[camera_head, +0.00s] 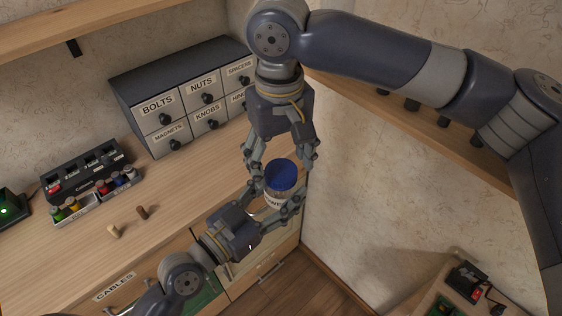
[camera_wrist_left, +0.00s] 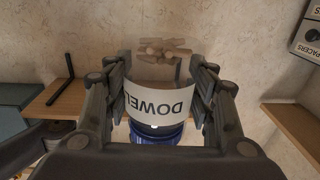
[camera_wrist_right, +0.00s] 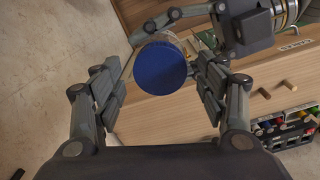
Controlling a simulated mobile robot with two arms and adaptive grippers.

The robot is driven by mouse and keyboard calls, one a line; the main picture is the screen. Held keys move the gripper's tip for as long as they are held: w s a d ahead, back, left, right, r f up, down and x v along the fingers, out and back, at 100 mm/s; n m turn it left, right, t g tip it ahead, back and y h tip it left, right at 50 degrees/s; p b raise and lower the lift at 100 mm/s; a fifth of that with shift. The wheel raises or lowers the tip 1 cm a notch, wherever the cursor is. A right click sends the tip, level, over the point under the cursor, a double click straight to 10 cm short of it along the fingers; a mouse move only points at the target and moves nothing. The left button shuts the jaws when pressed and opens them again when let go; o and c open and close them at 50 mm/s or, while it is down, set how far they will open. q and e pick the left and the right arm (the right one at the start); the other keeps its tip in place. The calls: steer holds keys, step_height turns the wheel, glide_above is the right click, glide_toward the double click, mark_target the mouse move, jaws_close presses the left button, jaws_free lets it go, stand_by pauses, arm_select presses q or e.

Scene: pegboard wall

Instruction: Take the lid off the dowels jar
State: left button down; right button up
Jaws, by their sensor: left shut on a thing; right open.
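The dowels jar (camera_head: 274,200) is clear with a white label, and it also shows in the left wrist view (camera_wrist_left: 160,104) with dowels inside. Its blue lid (camera_head: 281,174) is on the jar. My left gripper (camera_head: 271,205) is shut on the jar's body from the side and holds it in the air by the counter's right end. My right gripper (camera_head: 283,163) comes from above and is open. In the right wrist view the lid (camera_wrist_right: 160,69) lies between its spread fingers, with gaps at both sides. The fingers partly hide the jar in the head view.
A drawer cabinet (camera_head: 184,103) with labelled drawers stands at the back of the counter (camera_head: 190,190). A black rack (camera_head: 84,170) and a tray of coloured bottles are on the left. Two small wooden pegs (camera_head: 142,212) lie on the counter. A wall is close on the right.

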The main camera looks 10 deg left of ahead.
step_height(320, 180, up, 4)
steer(key=shift+s+f, duration=0.1)
steer(key=shift+f, duration=0.1)
steer(key=shift+c, duration=0.2)
steer(key=r+m, duration=0.1)
steer(key=m, duration=0.2)
steer(key=shift+r, duration=0.4)
steer(key=shift+r+m, duration=0.7)
steer(key=shift+m, duration=0.5)
steer(key=shift+f, duration=3.95)
steer(key=c, duration=1.1)
steer(key=shift+n, duration=1.6)
